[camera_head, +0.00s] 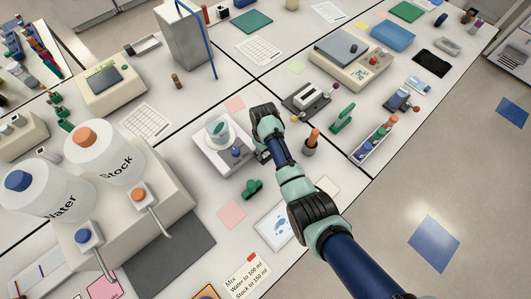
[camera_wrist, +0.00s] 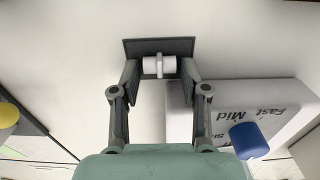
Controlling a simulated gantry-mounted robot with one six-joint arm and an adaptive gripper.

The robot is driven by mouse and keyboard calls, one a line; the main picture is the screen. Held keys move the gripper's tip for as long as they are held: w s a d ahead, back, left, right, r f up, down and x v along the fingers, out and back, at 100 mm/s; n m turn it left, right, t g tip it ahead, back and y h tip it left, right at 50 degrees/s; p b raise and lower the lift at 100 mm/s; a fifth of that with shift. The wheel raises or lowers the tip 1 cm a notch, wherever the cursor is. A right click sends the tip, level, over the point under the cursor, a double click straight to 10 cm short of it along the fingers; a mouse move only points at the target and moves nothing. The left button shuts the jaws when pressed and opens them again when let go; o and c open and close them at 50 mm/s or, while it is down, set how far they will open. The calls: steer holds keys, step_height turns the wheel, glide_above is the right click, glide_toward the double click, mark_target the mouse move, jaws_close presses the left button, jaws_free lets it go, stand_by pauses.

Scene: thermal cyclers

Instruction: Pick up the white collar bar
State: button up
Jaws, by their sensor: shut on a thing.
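The white collar bar (camera_wrist: 151,65) shows in the wrist view as a short white cylinder with a raised ring around its middle. It lies crosswise between the two fingertips of my gripper (camera_wrist: 160,70), which is shut on its ends. A dark grey rectangular plate (camera_wrist: 132,47) is right behind the bar. I cannot tell whether the bar touches this plate. In the head view my gripper (camera_head: 263,157) is low over the bench, just right of the white stirrer, and the bar cannot be made out there.
The white stirrer (camera_wrist: 290,97) with a blue knob (camera_wrist: 248,140) is close beside my gripper; a glass beaker (camera_head: 217,131) stands on it. An orange-handled tool in a dark holder (camera_head: 309,150) is to the right. A green object (camera_head: 252,188) lies nearer the front.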

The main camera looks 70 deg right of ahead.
step_height(320, 180, up, 20)
steer(key=p, duration=0.7)
